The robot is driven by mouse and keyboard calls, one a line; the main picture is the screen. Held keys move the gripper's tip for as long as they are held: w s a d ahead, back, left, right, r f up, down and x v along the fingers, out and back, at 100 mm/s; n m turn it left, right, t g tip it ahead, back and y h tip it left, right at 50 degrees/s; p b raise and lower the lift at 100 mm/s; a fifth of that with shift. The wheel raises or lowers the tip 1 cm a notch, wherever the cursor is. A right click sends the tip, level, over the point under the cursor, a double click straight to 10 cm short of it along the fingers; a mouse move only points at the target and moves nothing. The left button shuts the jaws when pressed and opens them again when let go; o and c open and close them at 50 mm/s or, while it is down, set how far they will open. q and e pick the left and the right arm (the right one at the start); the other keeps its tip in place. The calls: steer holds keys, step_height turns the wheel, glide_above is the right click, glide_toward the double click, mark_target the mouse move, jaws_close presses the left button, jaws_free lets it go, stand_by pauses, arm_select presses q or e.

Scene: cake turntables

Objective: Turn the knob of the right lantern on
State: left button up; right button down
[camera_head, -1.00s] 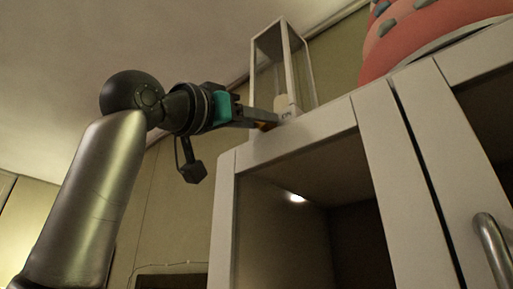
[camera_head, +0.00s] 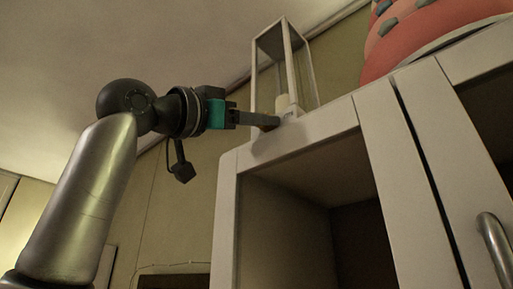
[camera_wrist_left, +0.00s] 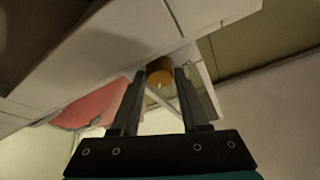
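A white-framed lantern (camera_head: 310,72) with a pale candle (camera_head: 282,103) stands on top of the white cabinet. My left gripper (camera_head: 274,122) reaches from the left to the lantern's base. In the left wrist view, an orange-brown round knob (camera_wrist_left: 160,72) shows between the tips of my left gripper (camera_wrist_left: 158,80). The two fingers are apart, one on each side of the knob. I cannot tell whether either finger touches it. The knob is hidden in the head view. My right gripper is not in view.
The white cabinet (camera_head: 228,205) has an open dark compartment below the lantern and a metal handle (camera_head: 494,245) at the right. A large pink domed thing with grey patches (camera_head: 425,35) stands on top at the right. The space left of the cabinet looks free.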

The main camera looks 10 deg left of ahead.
arm_select(q)
steer(key=o, duration=0.4)
steer(key=b+v, duration=0.6)
steer(key=v, duration=0.9)
steer(key=shift+b, duration=0.3)
steer(key=shift+a, duration=0.1)
